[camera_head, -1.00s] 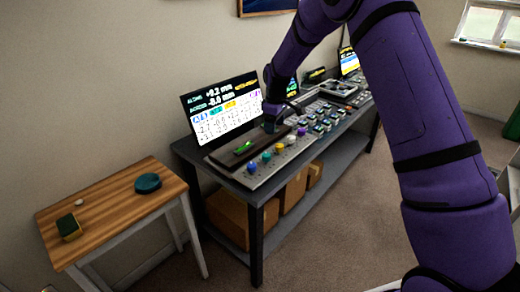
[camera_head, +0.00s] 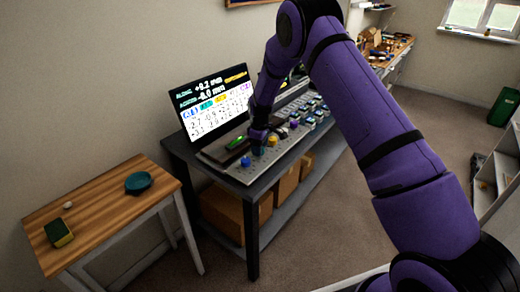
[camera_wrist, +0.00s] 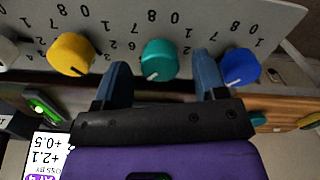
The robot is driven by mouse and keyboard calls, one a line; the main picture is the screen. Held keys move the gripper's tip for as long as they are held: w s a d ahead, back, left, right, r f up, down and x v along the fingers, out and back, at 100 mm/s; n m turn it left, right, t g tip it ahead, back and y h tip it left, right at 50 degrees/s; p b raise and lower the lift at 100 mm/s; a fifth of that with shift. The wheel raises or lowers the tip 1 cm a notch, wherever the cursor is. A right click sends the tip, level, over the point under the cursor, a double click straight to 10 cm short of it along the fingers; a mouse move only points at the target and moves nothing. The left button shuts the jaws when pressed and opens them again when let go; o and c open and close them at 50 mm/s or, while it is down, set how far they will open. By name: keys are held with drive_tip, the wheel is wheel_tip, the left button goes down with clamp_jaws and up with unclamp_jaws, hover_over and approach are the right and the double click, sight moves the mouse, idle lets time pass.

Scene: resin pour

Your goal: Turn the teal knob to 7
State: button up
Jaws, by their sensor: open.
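The teal knob (camera_wrist: 158,60) sits on the grey panel, between a yellow knob (camera_wrist: 71,54) and a blue knob (camera_wrist: 240,66). Its white pointer mark faces the lower left in the wrist view. Printed numerals ring it upside down, partly covered, and I cannot tell the number it points to. My gripper (camera_wrist: 162,62) is open, one finger on each side of the teal knob, with a gap visible beside it. I cannot tell whether the fingers touch it. In the head view my gripper (camera_head: 257,134) is over the near end of the panel.
A lit monitor (camera_head: 215,105) stands behind the panel. A green-lit device (camera_wrist: 43,108) lies close by my gripper. A small wooden table (camera_head: 100,210) at the left holds a teal dish (camera_head: 138,182) and a green and yellow sponge (camera_head: 59,233). Open floor is at the right.

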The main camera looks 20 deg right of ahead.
drive_tip(key=shift+f, duration=0.7)
drive_tip(key=c, duration=0.9)
drive_tip(key=shift+m, duration=0.3)
